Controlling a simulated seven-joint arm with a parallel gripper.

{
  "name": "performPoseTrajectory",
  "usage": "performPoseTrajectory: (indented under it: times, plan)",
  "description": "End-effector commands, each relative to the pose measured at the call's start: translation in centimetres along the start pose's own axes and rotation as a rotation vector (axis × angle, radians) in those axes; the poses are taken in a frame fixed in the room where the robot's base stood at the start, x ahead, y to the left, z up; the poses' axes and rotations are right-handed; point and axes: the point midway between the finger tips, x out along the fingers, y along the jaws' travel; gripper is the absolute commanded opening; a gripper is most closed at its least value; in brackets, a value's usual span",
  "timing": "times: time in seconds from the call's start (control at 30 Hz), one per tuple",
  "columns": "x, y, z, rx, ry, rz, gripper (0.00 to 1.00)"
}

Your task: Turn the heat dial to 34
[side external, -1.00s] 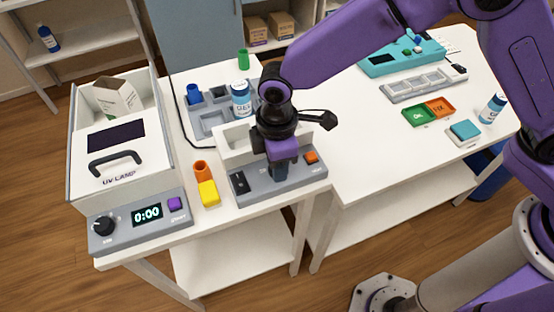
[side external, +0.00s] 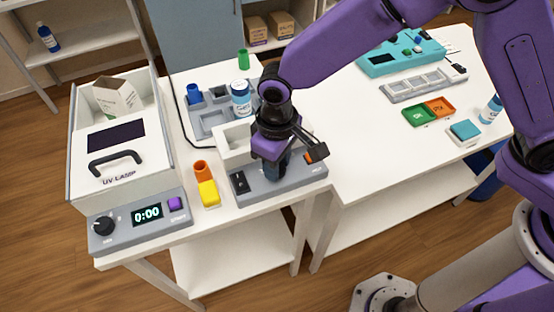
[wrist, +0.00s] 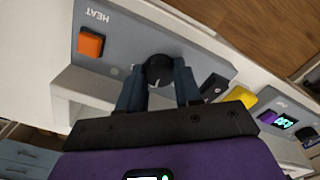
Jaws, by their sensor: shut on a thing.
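The heat dial (wrist: 158,70) is a round black knob on the grey heat panel (wrist: 205,58), marked HEAT, in the wrist view. My gripper (wrist: 158,84) is shut on the dial, with one finger on either side of it. In the side external view my gripper (side external: 276,172) is over the middle of the grey panel (side external: 305,184) and hides the dial. The panel has an orange button (wrist: 91,42) on one side and a black switch (wrist: 214,87) on the other. No dial reading or number can be made out.
A UV lamp box (side external: 120,160) with its own dial (side external: 103,225) and a 0:00 display (side external: 147,214) stands at left. Orange and yellow blocks (side external: 208,194) sit between. A grey rack with a white bottle (side external: 241,100) is behind.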

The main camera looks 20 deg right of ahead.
Motion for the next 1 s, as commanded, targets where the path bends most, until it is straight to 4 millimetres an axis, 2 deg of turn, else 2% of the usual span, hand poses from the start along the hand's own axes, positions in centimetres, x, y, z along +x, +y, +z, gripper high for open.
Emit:
performPoseTrajectory:
  times: [0.3,0.77,0.8,0.83,1.0]
  plan:
    - [-0.17,-0.03,-0.13,0.095,0.005,-0.002,0.04]
    - [-0.19,-0.02,-0.17,0.106,0.006,-0.002,0.04]
    - [-0.2,-0.02,-0.17,0.106,0.006,-0.002,0.4]
    - [-0.2,-0.02,-0.17,0.106,0.006,-0.002,0.45]
    - [-0.12,0.0,-0.11,0.106,0.004,-0.001,0.45]
